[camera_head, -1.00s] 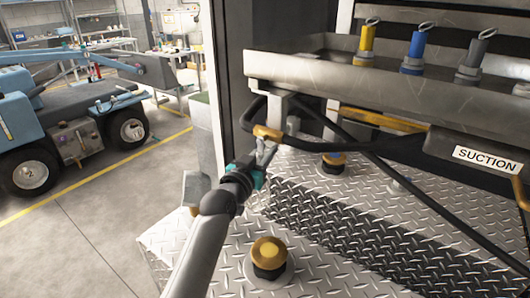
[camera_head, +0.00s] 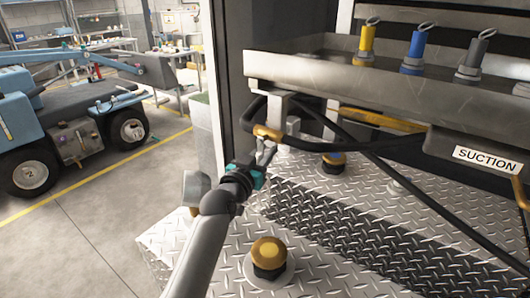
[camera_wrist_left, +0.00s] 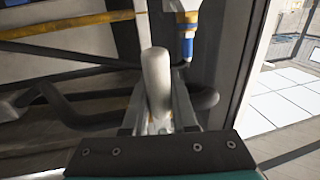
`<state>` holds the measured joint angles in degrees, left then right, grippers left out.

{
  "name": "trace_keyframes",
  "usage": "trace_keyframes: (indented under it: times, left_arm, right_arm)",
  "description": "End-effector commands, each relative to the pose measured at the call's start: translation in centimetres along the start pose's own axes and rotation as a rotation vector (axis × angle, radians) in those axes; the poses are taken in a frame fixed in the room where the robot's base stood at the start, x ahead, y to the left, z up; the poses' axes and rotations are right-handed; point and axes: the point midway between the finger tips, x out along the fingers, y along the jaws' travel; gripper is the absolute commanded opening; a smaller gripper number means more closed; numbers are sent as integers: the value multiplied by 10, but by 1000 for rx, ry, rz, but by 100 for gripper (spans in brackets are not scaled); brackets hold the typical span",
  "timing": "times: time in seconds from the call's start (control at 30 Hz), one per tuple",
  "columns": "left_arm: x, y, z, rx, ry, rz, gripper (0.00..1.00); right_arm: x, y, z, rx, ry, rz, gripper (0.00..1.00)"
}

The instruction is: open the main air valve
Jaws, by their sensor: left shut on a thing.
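The main air valve appears to be by the brass fitting (camera_head: 267,132) on the black hose under the left end of the metal tray. A pale grey rounded lever (camera_wrist_left: 156,80) stands between the fingers in the left wrist view. My left gripper (camera_head: 267,154), with teal at its base, reaches up to this spot from below. It also shows in the left wrist view (camera_wrist_left: 158,118), its fingers on either side of the lever and shut on it. The lever's base is partly hidden by the fingers. My right gripper is not in view.
The metal tray (camera_head: 330,80) overhangs the valve area. Black hoses (camera_head: 380,147) run close by on the right. A yellow-topped plug (camera_head: 268,254) stands on the diamond-plate deck (camera_head: 325,270) below. Open floor lies to the left.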

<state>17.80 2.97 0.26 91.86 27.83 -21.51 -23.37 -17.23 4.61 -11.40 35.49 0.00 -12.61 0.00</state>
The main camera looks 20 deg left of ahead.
Motion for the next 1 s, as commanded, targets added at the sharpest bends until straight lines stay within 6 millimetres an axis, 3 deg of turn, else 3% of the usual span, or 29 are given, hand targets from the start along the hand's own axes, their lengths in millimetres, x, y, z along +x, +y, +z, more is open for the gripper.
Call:
trace_keyframes:
  times: [0.57, 1.0]
  left_arm:
    - [0, 1, 0, -27, -7, 0, 0]
    - [-3, 15, -5, -314, -66, 0, 0]
  right_arm:
    - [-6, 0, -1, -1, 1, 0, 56]
    - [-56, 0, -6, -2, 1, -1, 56]
